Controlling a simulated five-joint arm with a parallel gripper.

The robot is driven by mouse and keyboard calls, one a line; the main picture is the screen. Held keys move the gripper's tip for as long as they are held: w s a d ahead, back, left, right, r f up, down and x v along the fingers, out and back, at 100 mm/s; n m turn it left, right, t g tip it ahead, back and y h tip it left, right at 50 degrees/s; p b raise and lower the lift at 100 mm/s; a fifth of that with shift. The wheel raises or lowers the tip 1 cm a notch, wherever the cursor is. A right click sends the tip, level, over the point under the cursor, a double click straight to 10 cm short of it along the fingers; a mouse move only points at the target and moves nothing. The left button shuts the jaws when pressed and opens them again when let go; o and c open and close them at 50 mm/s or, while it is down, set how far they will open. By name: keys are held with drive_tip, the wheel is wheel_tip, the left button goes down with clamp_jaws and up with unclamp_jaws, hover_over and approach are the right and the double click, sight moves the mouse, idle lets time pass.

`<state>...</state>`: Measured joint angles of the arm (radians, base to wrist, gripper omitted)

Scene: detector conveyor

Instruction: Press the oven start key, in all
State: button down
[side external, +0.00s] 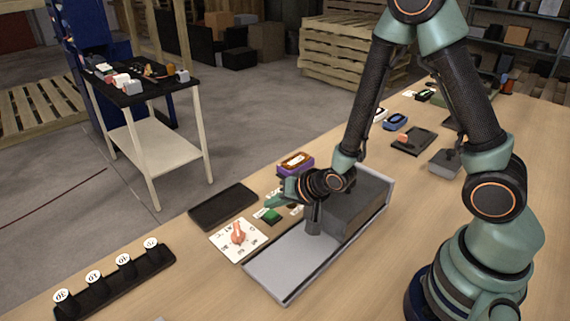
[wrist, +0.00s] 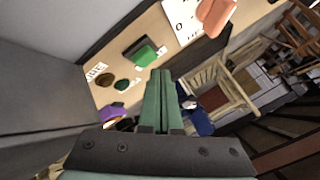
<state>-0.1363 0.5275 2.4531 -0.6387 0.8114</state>
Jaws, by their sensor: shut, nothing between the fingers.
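A green key (side external: 271,215) on a dark base stands on the wooden table beside the grey oven-like box (side external: 358,210); it is most likely the oven start key, though its label is too small to read. In the wrist view the green key (wrist: 144,54) lies beyond and slightly left of the fingertips. My gripper (side external: 268,203) is shut and empty, its teal fingers pointing left, close to the green key in the side view. In the wrist view my gripper (wrist: 160,73) shows its fingers together. The exact gap to the key cannot be told.
A white dial card with a salmon knob (side external: 238,234) is left of the key. A black tray (side external: 222,206) and a purple device (side external: 295,164) lie nearby. A rack with numbered discs (side external: 115,282) is at front left.

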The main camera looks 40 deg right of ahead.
drive_tip(key=shift+f, duration=0.2)
drive_tip(key=shift+f, duration=0.25)
drive_tip(key=shift+s+d+f, duration=0.1)
drive_tip(key=shift+d+f, duration=0.1)
drive_tip(key=shift+f, duration=0.6)
idle(1.5)
drive_tip(key=shift+s+r, duration=0.1)
drive_tip(key=shift+s+d+r, duration=0.25)
drive_tip(key=shift+s+r, duration=0.15)
drive_tip(key=shift+r, duration=0.1)
drive_tip(key=shift+w+a+r, duration=0.1)
drive_tip(key=shift+r, duration=1.25)
drive_tip(key=shift+w+a+r, duration=0.1)
drive_tip(key=shift+r, duration=1.2)
